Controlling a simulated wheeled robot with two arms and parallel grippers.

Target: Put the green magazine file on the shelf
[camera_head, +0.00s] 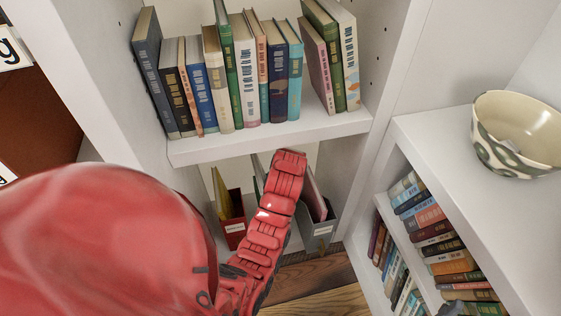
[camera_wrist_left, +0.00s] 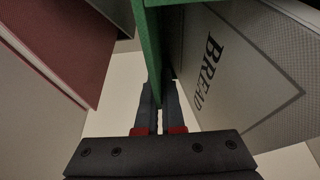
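The green magazine file (camera_wrist_left: 148,45) shows in the left wrist view as a green panel running down between the two fingers of my left gripper (camera_wrist_left: 161,100). The fingers look closed on its edge. In the head view my red arm hides the left gripper and most or all of this file, in the lower compartment of the white shelf (camera_head: 270,147). A red file (camera_head: 232,220) stands to the left there, and a grey file (camera_head: 320,228) to the right. My right gripper is not clearly visible.
Several books (camera_head: 245,75) stand on the board above my arm. A grey printed surface marked BREAD (camera_wrist_left: 250,70) is close on the right in the wrist view, a red one (camera_wrist_left: 75,45) on the left. A patterned bowl (camera_head: 520,135) sits on the low bookcase at right.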

